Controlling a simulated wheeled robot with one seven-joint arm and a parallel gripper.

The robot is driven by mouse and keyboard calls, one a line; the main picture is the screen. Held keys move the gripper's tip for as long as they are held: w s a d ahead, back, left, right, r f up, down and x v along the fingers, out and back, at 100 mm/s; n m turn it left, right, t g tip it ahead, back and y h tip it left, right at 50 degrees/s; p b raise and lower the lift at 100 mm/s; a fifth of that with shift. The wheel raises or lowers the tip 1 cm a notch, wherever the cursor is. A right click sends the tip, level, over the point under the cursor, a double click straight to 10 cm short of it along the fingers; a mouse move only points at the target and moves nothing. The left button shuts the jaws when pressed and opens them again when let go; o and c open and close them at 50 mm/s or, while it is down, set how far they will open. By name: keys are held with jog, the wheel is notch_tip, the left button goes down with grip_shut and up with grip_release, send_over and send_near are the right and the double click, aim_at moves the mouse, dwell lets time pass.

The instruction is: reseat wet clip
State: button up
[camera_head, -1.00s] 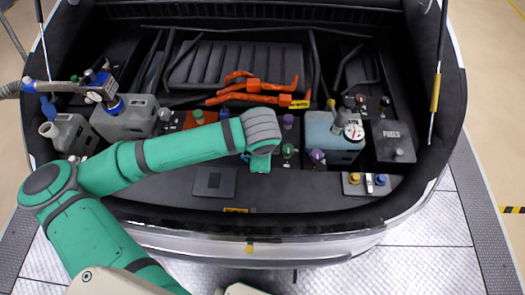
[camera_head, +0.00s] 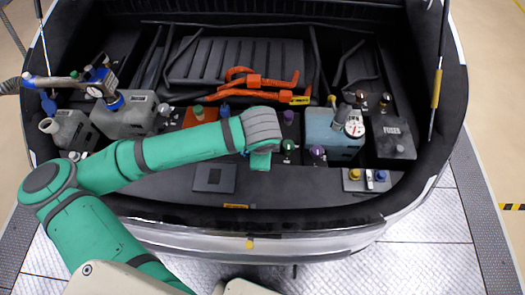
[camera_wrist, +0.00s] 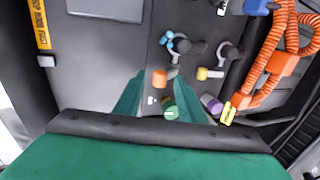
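In the wrist view, a light ring-shaped clip (camera_wrist: 171,43) with light-blue, drop-like spots sits at a dark hose stub. A second, greyer ring clip (camera_wrist: 228,51) sits at another stub to its right and shows no blue spots. I cannot tell how either clip is seated. My gripper (camera_wrist: 161,78) points at this panel with its two green fingers spread and nothing between them in its grip. An orange cap (camera_wrist: 160,77) and a green cap (camera_wrist: 169,107) show in the gap beyond the fingers. In the head view my wrist hides the clips.
Orange cables (camera_head: 255,80) lie behind my wrist, and they show close on the right in the wrist view. A blue-grey tank (camera_head: 325,138) with a gauge stands right. A grey tank (camera_head: 125,115) with a tester stands left. The bay's front edge (camera_head: 300,218) is clear.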

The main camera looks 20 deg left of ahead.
jog(key=a+v, duration=0.1)
jog(key=v, duration=0.9)
jog(key=shift+d, duration=0.5)
jog(key=shift+s+r, duration=0.15)
jog(key=shift+s, duration=0.05)
